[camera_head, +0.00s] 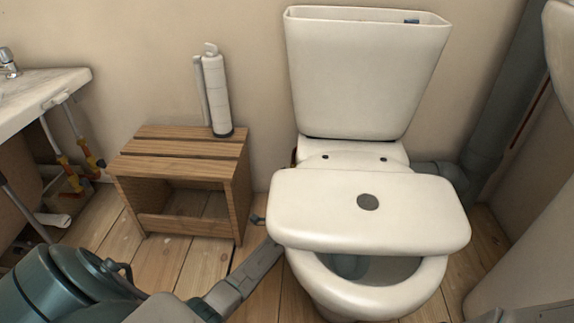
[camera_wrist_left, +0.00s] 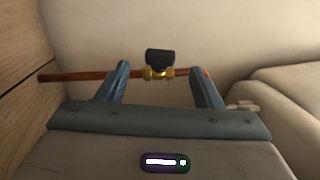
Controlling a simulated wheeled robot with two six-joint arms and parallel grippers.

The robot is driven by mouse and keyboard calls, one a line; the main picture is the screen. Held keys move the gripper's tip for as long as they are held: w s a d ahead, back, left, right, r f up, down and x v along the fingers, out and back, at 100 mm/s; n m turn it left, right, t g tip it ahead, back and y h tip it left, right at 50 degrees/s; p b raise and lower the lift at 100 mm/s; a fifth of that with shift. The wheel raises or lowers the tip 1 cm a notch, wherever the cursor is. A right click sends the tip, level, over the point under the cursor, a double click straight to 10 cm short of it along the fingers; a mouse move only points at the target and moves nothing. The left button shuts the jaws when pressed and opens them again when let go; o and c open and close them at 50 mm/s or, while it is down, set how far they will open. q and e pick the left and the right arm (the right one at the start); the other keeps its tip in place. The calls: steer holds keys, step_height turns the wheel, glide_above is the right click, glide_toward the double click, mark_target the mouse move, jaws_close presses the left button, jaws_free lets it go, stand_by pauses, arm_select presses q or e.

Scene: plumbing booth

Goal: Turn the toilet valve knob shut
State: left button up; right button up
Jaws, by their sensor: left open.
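In the left wrist view, the toilet valve has a black knob (camera_wrist_left: 160,57) on a brass body (camera_wrist_left: 158,73), set on a horizontal copper pipe (camera_wrist_left: 75,76) by the wall. My left gripper (camera_wrist_left: 162,78) is open, with one finger on each side of the valve and a gap to the knob on both sides. Whether the fingertips reach as far as the knob is hard to tell. In the head view my left arm reaches to the left side of the toilet (camera_head: 365,80). The valve is hidden there, and the gripper is partly hidden. My right gripper is not in view.
A white slab with a dark round button (camera_head: 368,202) lies across the toilet bowl (camera_head: 365,300), close to my left gripper. A wooden stool (camera_head: 190,145) with a white cartridge-like tube (camera_head: 215,95) stands to the left. A sink (camera_head: 40,95) is at the far left.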

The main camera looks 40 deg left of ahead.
arm_select(q)
steer(key=b+x, duration=0.3)
steer(key=x, duration=0.6)
steer(key=shift+w+a, duration=0.15)
steer(key=shift+w, duration=0.1)
steer(key=shift+r, duration=0.1)
steer(key=c, duration=1)
steer(key=shift+b, duration=0.35)
